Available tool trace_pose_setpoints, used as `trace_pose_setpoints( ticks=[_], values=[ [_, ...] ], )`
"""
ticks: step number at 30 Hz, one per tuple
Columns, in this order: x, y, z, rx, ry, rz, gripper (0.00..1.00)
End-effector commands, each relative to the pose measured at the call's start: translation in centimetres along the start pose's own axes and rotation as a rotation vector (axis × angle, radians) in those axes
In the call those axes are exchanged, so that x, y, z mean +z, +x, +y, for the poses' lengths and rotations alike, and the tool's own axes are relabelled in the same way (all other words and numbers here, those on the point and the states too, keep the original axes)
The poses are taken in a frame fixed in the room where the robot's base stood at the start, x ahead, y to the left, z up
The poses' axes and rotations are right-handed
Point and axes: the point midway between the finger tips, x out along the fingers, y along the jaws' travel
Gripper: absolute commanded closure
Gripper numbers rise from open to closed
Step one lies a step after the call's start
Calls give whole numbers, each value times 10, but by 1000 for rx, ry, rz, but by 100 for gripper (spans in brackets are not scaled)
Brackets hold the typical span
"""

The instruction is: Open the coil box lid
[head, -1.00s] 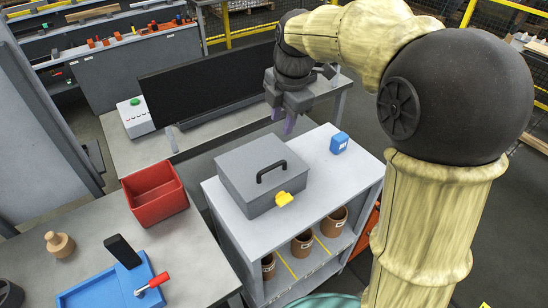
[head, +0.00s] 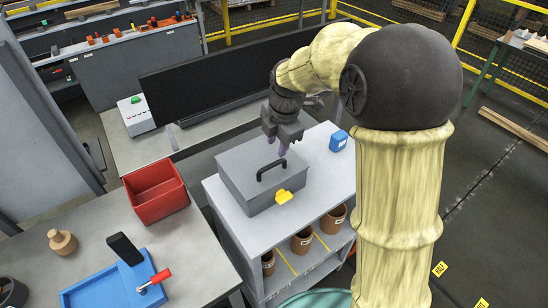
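The coil box (head: 237,180) is a grey box with a flat closed lid (head: 245,160) and a black handle (head: 270,170) on top. It stands on the grey shelf unit (head: 318,187). A yellow latch-like piece (head: 284,196) sits at its front right side. My gripper (head: 283,147) points down just above and behind the handle, at the lid's back right. Its purple fingertips are small and partly overlap in this view, so the gap between them is unclear. I cannot tell whether they touch the handle.
A blue block (head: 338,141) stands on the shelf top to the right of my gripper. Brown pots (head: 302,240) stand on the lower shelf. A red bin (head: 156,191) and a blue tray (head: 110,290) are on the left bench. A dark conveyor-like panel (head: 205,75) rises behind.

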Motion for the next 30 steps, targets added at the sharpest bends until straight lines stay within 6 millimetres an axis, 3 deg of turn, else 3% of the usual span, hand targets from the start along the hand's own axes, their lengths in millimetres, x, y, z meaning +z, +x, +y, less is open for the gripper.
trace_pose_setpoints(
  ticks=[12,24,25,30],
  values=[
    [0,69,0,-4,0,1,66],
    [0,81,0,0,-1,-1,66],
    [0,81,0,0,-1,-1,68],
    [0,81,0,0,0,0,100]
  ],
)
